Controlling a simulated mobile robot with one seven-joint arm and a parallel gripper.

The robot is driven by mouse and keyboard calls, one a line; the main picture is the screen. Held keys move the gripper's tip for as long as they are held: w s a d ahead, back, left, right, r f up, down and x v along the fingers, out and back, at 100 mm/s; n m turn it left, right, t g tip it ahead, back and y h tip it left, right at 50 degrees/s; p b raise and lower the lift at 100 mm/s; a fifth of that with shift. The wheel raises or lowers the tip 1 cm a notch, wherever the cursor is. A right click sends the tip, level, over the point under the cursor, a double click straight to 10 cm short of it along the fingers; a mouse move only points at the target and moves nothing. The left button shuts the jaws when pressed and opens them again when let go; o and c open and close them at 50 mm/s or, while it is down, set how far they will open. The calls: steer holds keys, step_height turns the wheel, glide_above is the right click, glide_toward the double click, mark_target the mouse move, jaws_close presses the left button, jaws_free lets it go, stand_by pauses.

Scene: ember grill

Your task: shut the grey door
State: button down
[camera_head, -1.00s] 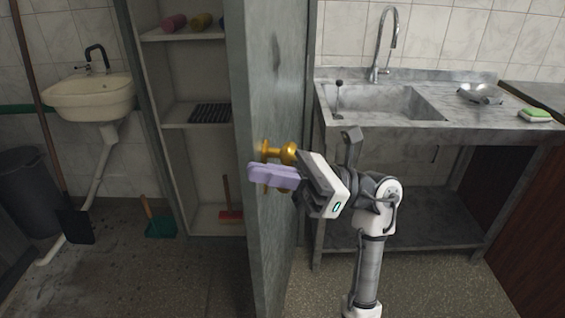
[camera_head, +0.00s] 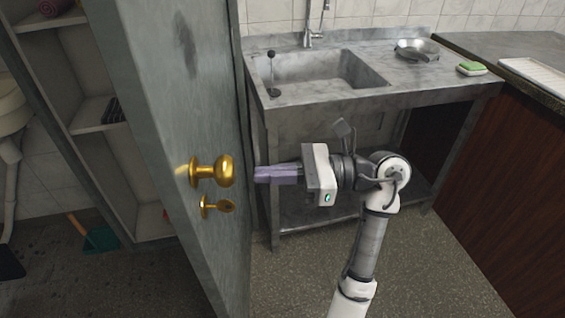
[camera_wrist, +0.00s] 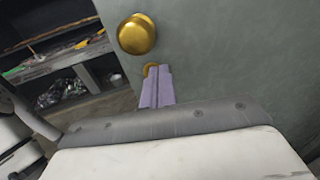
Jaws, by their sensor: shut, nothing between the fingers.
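The grey door (camera_head: 180,90) stands open in the head view, seen at a steep angle, with shelves behind it on the left. It carries a round brass knob (camera_head: 224,170) and a smaller brass turn piece (camera_head: 222,206) below. My gripper (camera_head: 258,174) is shut and empty, its lilac fingers level and just right of the knob. I cannot tell whether the fingertips touch the door. In the wrist view the lilac fingers (camera_wrist: 157,88) point at the grey door (camera_wrist: 225,50), below the brass knob (camera_wrist: 137,34), and partly cover the lower brass piece.
A stone sink counter (camera_head: 330,75) stands behind my arm, with a metal pan (camera_head: 416,50) and a green sponge (camera_head: 471,68) on it. Dark wood cabinets (camera_head: 490,170) line the right. Shelves (camera_head: 85,130) are left of the door. Floor in front is clear.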

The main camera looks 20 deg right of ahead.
mark_target(225, 174)
steer(key=p+x, duration=0.3)
steer(key=x, duration=0.6)
steer(key=shift+w+a, duration=0.1)
